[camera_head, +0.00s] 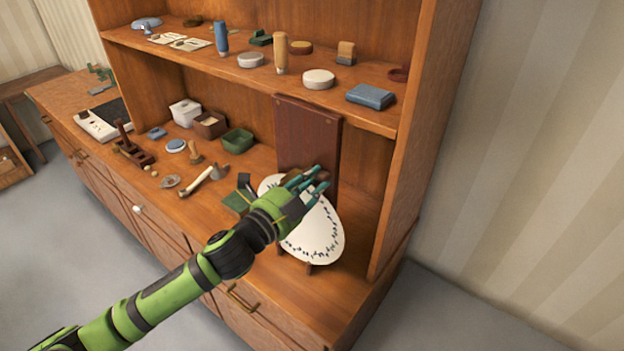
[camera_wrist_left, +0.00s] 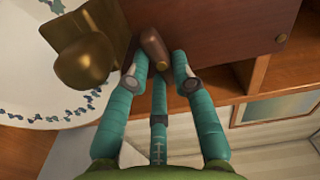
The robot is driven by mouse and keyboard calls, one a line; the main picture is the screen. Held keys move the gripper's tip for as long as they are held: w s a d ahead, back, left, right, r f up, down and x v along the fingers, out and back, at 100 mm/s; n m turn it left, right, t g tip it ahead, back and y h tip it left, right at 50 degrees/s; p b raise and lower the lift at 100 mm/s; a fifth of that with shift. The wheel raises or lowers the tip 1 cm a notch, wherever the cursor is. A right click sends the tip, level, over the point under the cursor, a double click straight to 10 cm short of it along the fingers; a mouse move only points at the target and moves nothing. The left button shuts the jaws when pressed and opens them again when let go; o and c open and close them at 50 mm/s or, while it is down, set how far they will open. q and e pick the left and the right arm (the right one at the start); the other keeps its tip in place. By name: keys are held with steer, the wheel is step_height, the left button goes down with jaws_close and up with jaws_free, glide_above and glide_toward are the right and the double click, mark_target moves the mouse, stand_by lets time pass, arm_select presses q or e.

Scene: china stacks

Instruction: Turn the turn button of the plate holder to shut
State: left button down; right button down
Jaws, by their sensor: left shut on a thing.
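The plate holder has an upright dark brown board (camera_head: 308,132) on the cabinet counter, and a white plate (camera_head: 318,238) with a dark patterned rim leans in front of it. My left gripper (camera_head: 316,180) is at the plate's upper edge, in front of the board. In the left wrist view its teal fingers close around a small brown turn button (camera_wrist_left: 153,45) with a brass end, against the board (camera_wrist_left: 215,25). A brass fitting (camera_wrist_left: 85,55) sits just left of the button, beside the plate (camera_wrist_left: 25,70). The head view hides the button behind the fingers. My right gripper is out of view.
A green box (camera_head: 237,141), a brown box (camera_head: 210,125) and a pale-handled tool (camera_head: 203,180) lie left of the holder. A shelf (camera_head: 370,118) with several small items runs above. The cabinet's side wall (camera_head: 410,160) stands close on the right.

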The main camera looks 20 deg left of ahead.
arm_select(q)
steer(key=shift+m, duration=0.5)
steer(key=shift+r, duration=0.1)
steer(key=c, duration=1)
jaws_free()
steer(key=shift+c, duration=0.2)
steer(key=shift+f, duration=0.2)
